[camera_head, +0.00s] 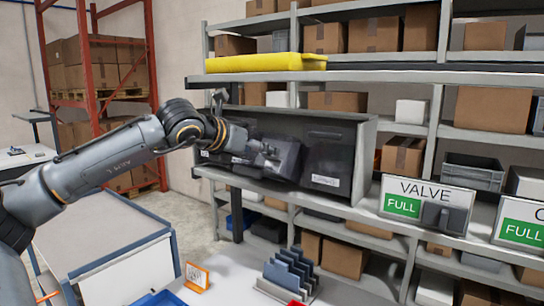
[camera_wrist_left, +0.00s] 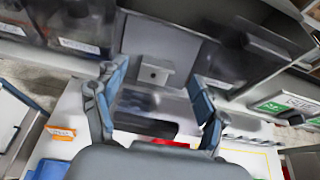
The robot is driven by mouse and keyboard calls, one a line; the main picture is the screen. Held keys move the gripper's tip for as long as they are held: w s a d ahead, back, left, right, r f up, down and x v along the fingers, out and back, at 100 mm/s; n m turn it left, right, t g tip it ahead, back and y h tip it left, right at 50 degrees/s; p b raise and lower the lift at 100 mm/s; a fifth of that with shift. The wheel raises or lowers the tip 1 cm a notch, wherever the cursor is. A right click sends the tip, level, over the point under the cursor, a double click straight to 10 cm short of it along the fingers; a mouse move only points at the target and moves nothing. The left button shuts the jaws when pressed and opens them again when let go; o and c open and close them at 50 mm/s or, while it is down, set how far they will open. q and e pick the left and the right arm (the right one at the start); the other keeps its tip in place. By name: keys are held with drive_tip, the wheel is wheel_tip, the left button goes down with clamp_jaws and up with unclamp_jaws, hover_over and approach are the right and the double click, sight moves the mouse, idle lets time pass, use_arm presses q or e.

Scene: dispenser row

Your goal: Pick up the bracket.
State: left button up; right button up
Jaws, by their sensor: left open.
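My left gripper (camera_head: 268,155) is in front of the dark dispenser units (camera_head: 330,155) on the shelf. In the left wrist view its two blue-grey fingers (camera_wrist_left: 157,74) are spread apart, with nothing visibly clamped. Between and beyond the fingers is a grey block with a dark hole (camera_wrist_left: 152,70), set against a grey panel. It may be the bracket, but I cannot tell for sure, nor whether the fingers touch it. In the head view the gripper hides this spot. My right gripper is in neither view.
A VALVE sign with green FULL (camera_head: 428,204) stands right of the dispensers. Below are a slotted grey-blue rack (camera_head: 290,272), an orange-framed sign (camera_head: 197,277) and a blue tray (camera_head: 160,298). Shelves with cardboard boxes (camera_head: 375,35) rise behind. A grey cabinet (camera_head: 100,232) stands at left.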

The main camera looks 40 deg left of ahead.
sight(269, 164)
use_arm(q)
drive_tip(key=shift+w, duration=0.2)
drive_tip(key=p+x, duration=0.1)
drive_tip(key=x, duration=0.1)
drive_tip(key=p+x, duration=0.1)
drive_tip(key=p, duration=0.1)
drive_tip(key=shift+w+a+f, duration=0.15)
drive_tip(key=shift+w+f, duration=0.05)
drive_tip(key=shift+f, duration=0.25)
drive_tip(key=shift+w+f+p, duration=0.3)
drive_tip(key=shift+w+p, duration=0.1)
drive_tip(key=shift+w, duration=0.1)
drive_tip(key=c, duration=1.3)
